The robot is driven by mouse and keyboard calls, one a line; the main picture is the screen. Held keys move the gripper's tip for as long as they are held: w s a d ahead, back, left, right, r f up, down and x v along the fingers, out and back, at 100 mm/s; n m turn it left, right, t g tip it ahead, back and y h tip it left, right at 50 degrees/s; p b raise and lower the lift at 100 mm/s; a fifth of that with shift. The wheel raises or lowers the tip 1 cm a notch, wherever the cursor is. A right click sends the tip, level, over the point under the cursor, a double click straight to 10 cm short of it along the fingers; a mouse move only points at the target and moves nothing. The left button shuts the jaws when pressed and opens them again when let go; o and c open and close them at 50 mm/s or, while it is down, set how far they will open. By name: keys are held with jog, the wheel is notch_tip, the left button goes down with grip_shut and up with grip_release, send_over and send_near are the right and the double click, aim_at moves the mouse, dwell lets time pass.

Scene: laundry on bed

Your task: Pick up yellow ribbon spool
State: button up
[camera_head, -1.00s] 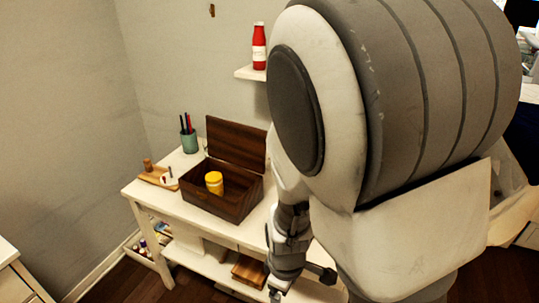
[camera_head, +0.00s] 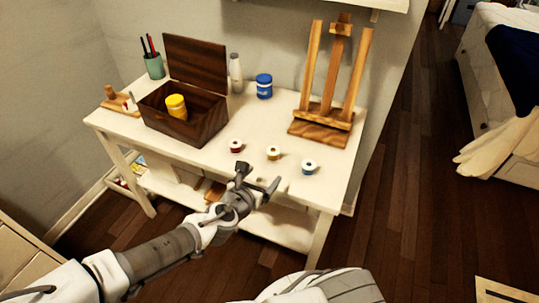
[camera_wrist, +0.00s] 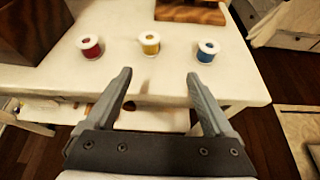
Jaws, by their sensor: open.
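The yellow ribbon spool (camera_head: 273,153) stands on the white table near its front edge, between a red spool (camera_head: 236,146) and a blue spool (camera_head: 309,167). In the wrist view the yellow spool (camera_wrist: 149,42) has a white rim and lies beyond my fingers, roughly in line with the gap between them. The red spool (camera_wrist: 90,47) is left of it and the blue spool (camera_wrist: 208,51) right. My gripper (camera_head: 257,178) is open and empty at the table's front edge, apart from the spools. Both fingers of my gripper (camera_wrist: 157,80) show in the wrist view.
The white table (camera_head: 215,172) also holds an open wooden box (camera_head: 200,133) with a yellow jar (camera_head: 177,107), a blue jar (camera_head: 264,86), a white bottle (camera_head: 235,73) and a wooden easel (camera_head: 318,132). The tabletop around the spools is clear.

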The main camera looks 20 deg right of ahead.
aim_at(274, 149)
jog(key=shift+n+t, duration=0.4)
jog(key=shift+n, duration=0.1)
jog(key=b+x, duration=0.1)
jog(key=x, duration=0.2)
jog(key=b+x, duration=0.1)
jog(key=x, duration=0.3)
jog(key=w+r+b+x, duration=0.1)
jog(key=x, duration=0.3)
jog(key=shift+w+a+f, duration=0.1)
jog(key=shift+f, duration=0.05)
jog(key=shift+w+r+b+x, duration=0.15)
jog(key=shift+b+x, duration=0.5)
jog(key=shift+x, duration=0.85)
jog(key=shift+w+r+b+x, duration=0.15)
jog(key=shift+b+x, duration=0.45)
jog(key=shift+x, duration=0.85)
jog(key=shift+a, duration=0.15)
jog(key=shift+c, duration=0.3)
grip_shut()
jog(key=shift+r, duration=0.1)
